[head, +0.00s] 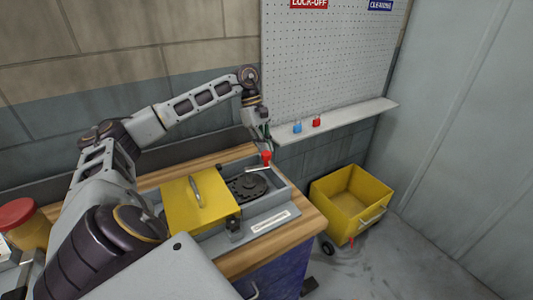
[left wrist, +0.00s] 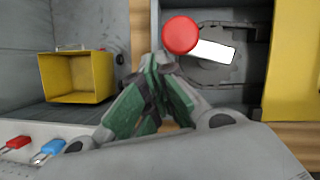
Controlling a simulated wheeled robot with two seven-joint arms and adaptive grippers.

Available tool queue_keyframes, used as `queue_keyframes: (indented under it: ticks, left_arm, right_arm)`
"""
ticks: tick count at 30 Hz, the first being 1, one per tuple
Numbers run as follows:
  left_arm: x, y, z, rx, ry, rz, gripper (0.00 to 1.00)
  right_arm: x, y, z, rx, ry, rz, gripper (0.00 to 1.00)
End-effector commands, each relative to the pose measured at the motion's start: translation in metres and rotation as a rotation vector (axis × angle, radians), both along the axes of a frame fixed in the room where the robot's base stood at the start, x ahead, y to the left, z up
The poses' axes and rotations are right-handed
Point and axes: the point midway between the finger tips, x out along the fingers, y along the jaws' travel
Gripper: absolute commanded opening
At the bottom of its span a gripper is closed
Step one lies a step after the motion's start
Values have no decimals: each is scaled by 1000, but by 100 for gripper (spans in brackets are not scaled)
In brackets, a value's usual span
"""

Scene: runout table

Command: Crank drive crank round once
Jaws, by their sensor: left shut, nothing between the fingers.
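The drive crank has a red knob (head: 266,157) on a pale metal arm (head: 258,168), above a dark toothed wheel (head: 247,187) in a grey housing (head: 283,206). In the left wrist view the red knob (left wrist: 180,35) and the pale arm (left wrist: 213,51) lie just beyond my fingertips. My left gripper (head: 265,143) is over the housing, right by the knob. Its green-padded fingers (left wrist: 160,65) are shut and empty; whether they touch the knob I cannot tell. My right gripper is not in view.
A yellow cover (head: 180,212) with a handle sits left of the wheel, on a wooden-topped bench (head: 316,222). A yellow bin (head: 348,205) stands on the floor to the right. A shelf (head: 345,119) holds a blue padlock (head: 297,127) and a red padlock (head: 317,121).

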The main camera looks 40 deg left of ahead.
Motion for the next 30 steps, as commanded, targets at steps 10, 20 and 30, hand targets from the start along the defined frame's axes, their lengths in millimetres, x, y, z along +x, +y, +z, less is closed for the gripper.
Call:
queue_keyframes:
  ticks: [10, 20, 30]
  left_arm:
    - [1, 15, 39, -2, -3, 1, 0]
    - [1, 26, 66, -1, -2, 0, 0]
    - [1, 31, 78, -1, 0, 0, 0]
  right_arm:
    - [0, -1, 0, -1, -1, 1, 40]
    - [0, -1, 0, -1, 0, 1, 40]
    - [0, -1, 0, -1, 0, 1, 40]
